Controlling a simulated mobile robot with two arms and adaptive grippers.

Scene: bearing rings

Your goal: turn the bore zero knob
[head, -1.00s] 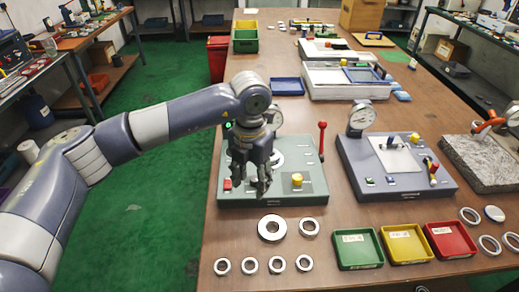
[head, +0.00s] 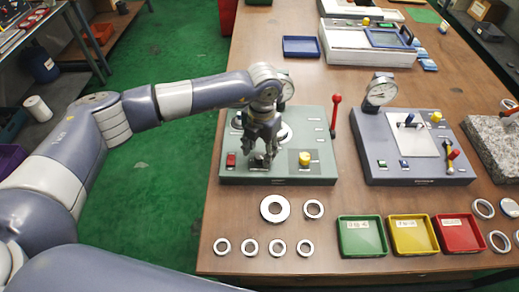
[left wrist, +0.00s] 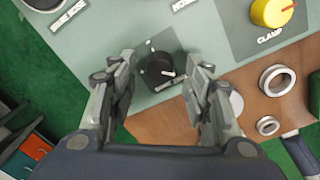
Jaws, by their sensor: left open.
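The green-grey bore gauge station (head: 318,172) sits near the left edge of the bench. Its small black knob with a white pointer line shows in the left wrist view (left wrist: 160,70). My left gripper (head: 262,152) points down over the front of the station. In the left wrist view its open fingers (left wrist: 162,78) stand on either side of the black knob, with gaps visible; I cannot tell their exact height. In the head view the fingers largely hide the knob. My right gripper is not in view.
A yellow clamp knob (head: 305,158) and red button (head: 231,160) flank the gripper. A red lever (head: 335,112) rises at the station's right. A second gauge station (head: 440,173) stands further right. Metal rings (head: 274,208) and green, yellow and red trays (head: 362,252) lie in front.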

